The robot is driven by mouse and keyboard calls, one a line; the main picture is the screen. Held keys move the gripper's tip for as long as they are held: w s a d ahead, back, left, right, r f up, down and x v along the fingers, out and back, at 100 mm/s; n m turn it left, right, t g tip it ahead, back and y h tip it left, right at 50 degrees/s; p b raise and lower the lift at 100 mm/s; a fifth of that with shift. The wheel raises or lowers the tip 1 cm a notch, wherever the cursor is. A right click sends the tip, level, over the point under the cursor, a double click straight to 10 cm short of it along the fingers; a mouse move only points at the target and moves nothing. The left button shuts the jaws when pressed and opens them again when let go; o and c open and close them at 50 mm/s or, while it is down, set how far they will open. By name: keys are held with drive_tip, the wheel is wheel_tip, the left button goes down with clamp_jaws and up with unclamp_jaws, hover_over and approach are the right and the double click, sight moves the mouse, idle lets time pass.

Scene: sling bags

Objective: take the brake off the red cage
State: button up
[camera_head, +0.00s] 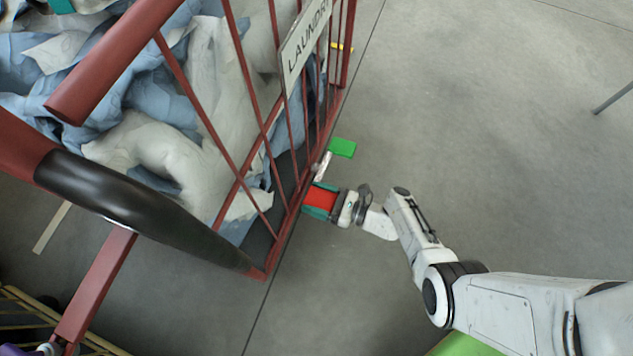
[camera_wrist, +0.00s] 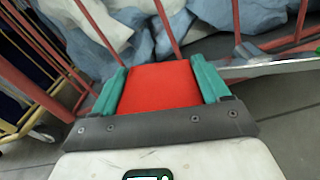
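The red cage (camera_head: 163,72) is a barred laundry trolley at the left of the head view, with a sign reading LAUNDRY. At its lower edge is a red pedal (camera_head: 320,197), and a green pedal (camera_head: 342,147) sticks out a little farther along the same edge. My gripper (camera_head: 318,198) is at the red pedal, with a teal finger on each side. In the wrist view the red pedal (camera_wrist: 160,86) fills the gap between the fingers of my gripper (camera_wrist: 161,84), with no gap visible. The pedal's mounting is hidden.
White and blue laundry (camera_head: 150,140) fills the cage. A thick black handle (camera_head: 140,212) crosses its near end. A yellow-framed trolley (camera_wrist: 42,130) stands at the left of the wrist view. Grey floor to the right of the cage is mostly clear.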

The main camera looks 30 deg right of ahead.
drive_tip(key=shift+o, duration=0.7)
drive_tip(key=shift+w+d+r, duration=0.4)
drive_tip(key=shift+d+r, duration=0.1)
drive_tip(key=shift+r, duration=0.2)
drive_tip(key=shift+o, duration=0.4)
drive_tip(key=shift+s+d+r+t, duration=0.1)
drive_tip(key=shift+s+d+t, duration=0.1)
drive_tip(key=shift+d+t, duration=0.1)
drive_tip(key=a+f+v, duration=0.1)
drive_tip(key=v, duration=0.9)
drive_tip(key=shift+s+p, duration=0.45)
drive_tip(key=shift+f+g, duration=0.15)
drive_tip(key=shift+g, duration=0.25)
